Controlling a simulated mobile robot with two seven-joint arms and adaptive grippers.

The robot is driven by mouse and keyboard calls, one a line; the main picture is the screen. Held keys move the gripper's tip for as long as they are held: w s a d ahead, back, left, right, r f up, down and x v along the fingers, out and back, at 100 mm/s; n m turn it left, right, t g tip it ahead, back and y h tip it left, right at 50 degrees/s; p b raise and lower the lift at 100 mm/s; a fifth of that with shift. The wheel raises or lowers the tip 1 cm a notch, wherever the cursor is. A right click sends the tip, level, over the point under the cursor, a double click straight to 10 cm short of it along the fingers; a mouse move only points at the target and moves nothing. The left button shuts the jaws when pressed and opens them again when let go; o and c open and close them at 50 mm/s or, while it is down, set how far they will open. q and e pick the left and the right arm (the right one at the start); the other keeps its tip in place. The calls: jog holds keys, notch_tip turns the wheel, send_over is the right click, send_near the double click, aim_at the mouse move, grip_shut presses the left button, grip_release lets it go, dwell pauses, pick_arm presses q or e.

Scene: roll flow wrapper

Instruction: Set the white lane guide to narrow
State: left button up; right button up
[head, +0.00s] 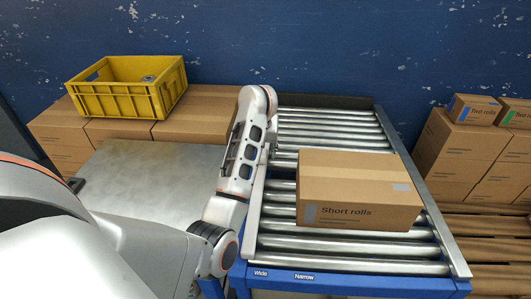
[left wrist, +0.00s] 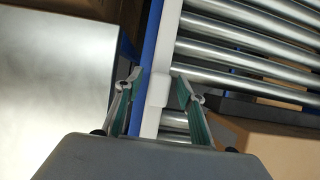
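The white lane guide (left wrist: 168,50) shows in the left wrist view as a long white bar along the roller bed's edge, with a white block (left wrist: 158,90) on it. My left gripper (left wrist: 157,74) is open, one finger on each side of the bar and block. I cannot tell whether the fingers touch it. In the head view my left arm reaches over the conveyor's left side and hides the gripper and part of that edge. The labels "Wide" (head: 261,272) and "Narrow" (head: 304,276) sit on the blue front beam, Narrow to the right. My right gripper is not in view.
A "Short rolls" carton (head: 358,190) stands on the rollers (head: 330,266), right of my arm. A metal table (head: 150,185) lies left of the conveyor. A yellow crate (head: 125,88) sits on cartons behind it. Cartons are stacked at the right (head: 458,145).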

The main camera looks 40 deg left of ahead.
pick_arm(q)
jog(key=shift+w+a, duration=0.1)
grip_shut()
jog(key=d, duration=0.1)
jog(key=w+d, duration=0.1)
jog(key=d, duration=0.1)
jog(key=w+d, duration=0.1)
jog(key=shift+w+d+f, duration=0.15)
jog(key=shift+w, duration=0.1)
grip_release()
jog(key=v, duration=0.7)
jog(key=shift+r, duration=0.25)
